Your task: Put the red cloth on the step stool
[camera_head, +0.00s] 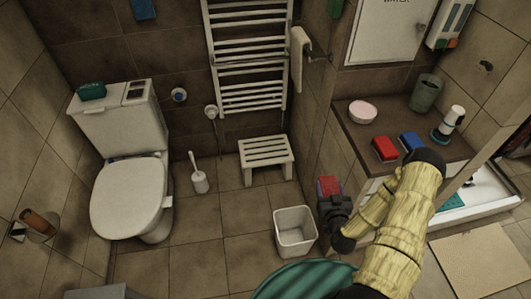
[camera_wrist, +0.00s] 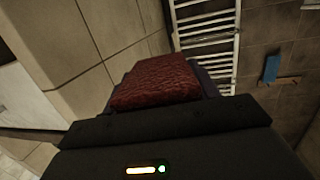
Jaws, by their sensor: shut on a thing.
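The red cloth (camera_head: 329,185) is a folded dark red block in my gripper (camera_head: 331,197). In the wrist view the red cloth (camera_wrist: 156,80) sticks out beyond the dark gripper body, its surface textured. The white slatted step stool (camera_head: 266,151) stands on the floor under the towel rail, to the left of and beyond my gripper. Its top is bare.
A white bin (camera_head: 295,232) stands on the floor before the stool. A toilet brush (camera_head: 199,178) and toilet (camera_head: 131,195) are to the left. The counter (camera_head: 358,141) holds another red folded item (camera_head: 384,149) and a blue one (camera_head: 410,142). A towel rail (camera_head: 248,60) hangs behind the stool.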

